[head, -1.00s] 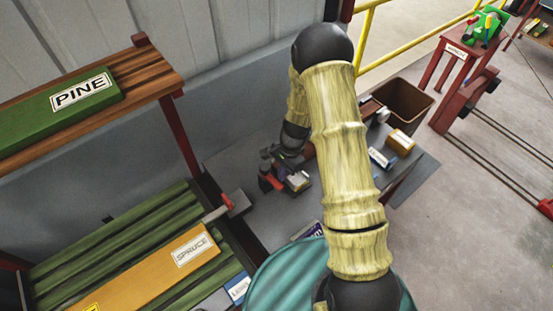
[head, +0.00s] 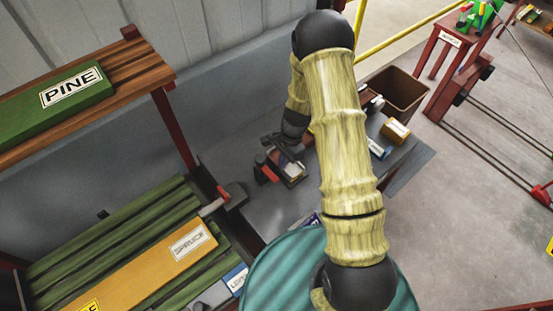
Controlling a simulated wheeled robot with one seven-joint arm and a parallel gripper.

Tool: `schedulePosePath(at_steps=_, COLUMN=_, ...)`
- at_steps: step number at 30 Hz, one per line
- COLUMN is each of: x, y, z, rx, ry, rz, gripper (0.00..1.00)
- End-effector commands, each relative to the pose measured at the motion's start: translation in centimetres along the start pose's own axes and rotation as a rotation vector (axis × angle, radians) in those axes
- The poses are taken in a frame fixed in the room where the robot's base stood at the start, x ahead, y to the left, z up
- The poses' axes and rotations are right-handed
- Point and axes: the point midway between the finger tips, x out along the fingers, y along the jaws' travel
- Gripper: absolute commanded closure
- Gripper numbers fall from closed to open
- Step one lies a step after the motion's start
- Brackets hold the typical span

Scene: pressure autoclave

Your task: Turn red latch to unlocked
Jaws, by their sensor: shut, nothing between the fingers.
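My gripper (head: 270,140) is dark and small in the head view, at the end of my arm above the grey surface by the wall. It is shut and holds nothing. Just below it is a small red part (head: 266,172) next to a pale and dark block (head: 290,173). Another small red part (head: 220,192) is left of it, by a grey handle (head: 223,200). I cannot tell which of these, if any, is the red latch. I cannot tell whether my gripper touches anything. My arm hides part of the surface.
A grey work surface (head: 265,215) lies under my arm, with a tan box (head: 395,131) on its right and a brown bin (head: 398,88) behind. A shelf with a green PINE block (head: 72,88) and an orange SPRUCE board (head: 160,262) are on the left. Open floor (head: 470,210) is on the right.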

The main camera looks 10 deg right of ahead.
Motion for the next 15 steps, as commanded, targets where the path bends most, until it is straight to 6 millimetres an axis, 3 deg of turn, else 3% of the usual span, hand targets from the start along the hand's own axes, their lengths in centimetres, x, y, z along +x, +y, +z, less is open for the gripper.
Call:
schedulePosePath(at_steps=2, x=-0.4, y=0.1, z=-1.4, rx=0.004, ry=0.001, rz=-0.001, gripper=1.00)
schedulePosePath(at_steps=15, x=-8.1, y=-0.3, z=-1.1, rx=-0.009, ry=0.003, rz=-0.002, gripper=1.00)
